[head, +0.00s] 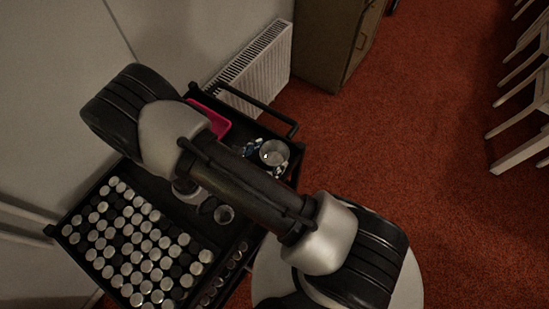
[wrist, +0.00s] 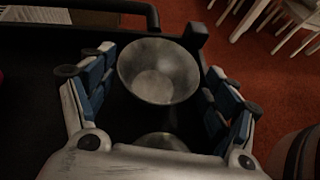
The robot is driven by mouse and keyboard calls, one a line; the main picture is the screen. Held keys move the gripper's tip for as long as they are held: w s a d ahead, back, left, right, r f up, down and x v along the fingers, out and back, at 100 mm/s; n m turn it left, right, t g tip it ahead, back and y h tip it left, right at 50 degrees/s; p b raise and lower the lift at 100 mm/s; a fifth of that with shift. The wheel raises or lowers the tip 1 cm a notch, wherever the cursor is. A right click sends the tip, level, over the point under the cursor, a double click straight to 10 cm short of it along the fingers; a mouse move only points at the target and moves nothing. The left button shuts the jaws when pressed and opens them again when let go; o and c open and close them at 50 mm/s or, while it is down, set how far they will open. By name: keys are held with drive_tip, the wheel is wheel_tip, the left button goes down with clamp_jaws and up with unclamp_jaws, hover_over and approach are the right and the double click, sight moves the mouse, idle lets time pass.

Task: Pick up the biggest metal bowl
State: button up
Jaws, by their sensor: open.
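A large metal bowl (wrist: 158,72) sits on the black cart top, between the spread fingers of my gripper (wrist: 156,84) in the wrist view. My gripper is open, with blue-and-grey fingers to the left and right of the bowl, and a dark gap shows on the left side. In the head view the bowl (head: 274,152) is near the cart's far right corner, with finger parts beside it. A second metal bowl (wrist: 161,141) shows partly at the bottom of the wrist view, cut off by my gripper body. A smaller metal cup or bowl (head: 224,214) stands nearer in the head view.
A black cart (head: 250,235) with raised rails carries many silver-topped round containers (head: 130,240) at the near left. A pink tray (head: 215,122) is partly behind my arm. A radiator (head: 250,70) and cabinet (head: 335,40) stand behind. White chairs (head: 525,145) are far right.

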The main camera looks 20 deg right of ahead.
drive_tip(key=shift+w+d+f, duration=0.15)
drive_tip(key=shift+d+f, duration=0.05)
drive_tip(key=shift+d, duration=0.15)
drive_tip(key=c, duration=0.8)
drive_tip(key=shift+o, duration=0.2)
drive_tip(key=shift+r, duration=0.15)
